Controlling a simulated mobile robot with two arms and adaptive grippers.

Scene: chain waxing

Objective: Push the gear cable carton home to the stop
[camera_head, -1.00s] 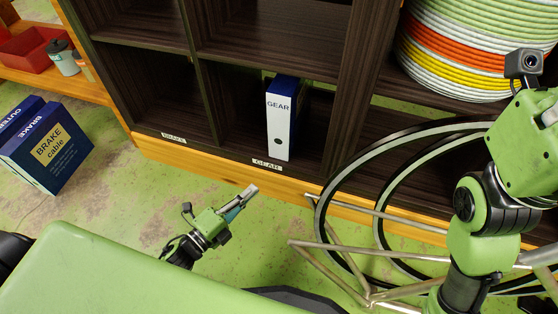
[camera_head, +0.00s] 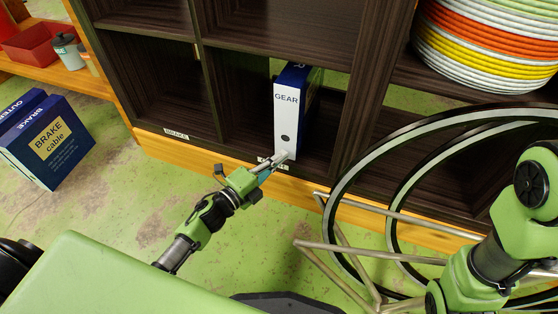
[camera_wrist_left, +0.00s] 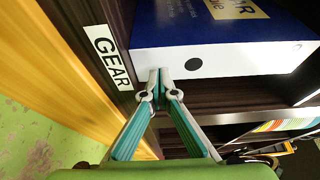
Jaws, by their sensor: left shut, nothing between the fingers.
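The gear cable carton (camera_head: 287,112) stands upright in the shelf bay above the GEAR label, its white face marked GEAR toward me. It also shows in the left wrist view (camera_wrist_left: 225,60), with its blue side and a dark round hole in the white face. My left gripper (camera_head: 284,157) is shut and empty, its fingertips at the lower part of the white face. In the left wrist view the shut fingertips (camera_wrist_left: 160,75) are at the edge of that face; whether they touch it I cannot tell. My right gripper is not in view; only the right arm shows.
The dark shelf (camera_head: 345,100) has an orange base rail (camera_head: 218,156). The bay to the left, labelled BRAKE (camera_head: 176,133), is empty. Brake cable cartons (camera_head: 48,140) are at the left. Wheels and a bicycle frame (camera_head: 345,247) stand at right, near the left gripper. Cable reels (camera_head: 480,55) sit upper right.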

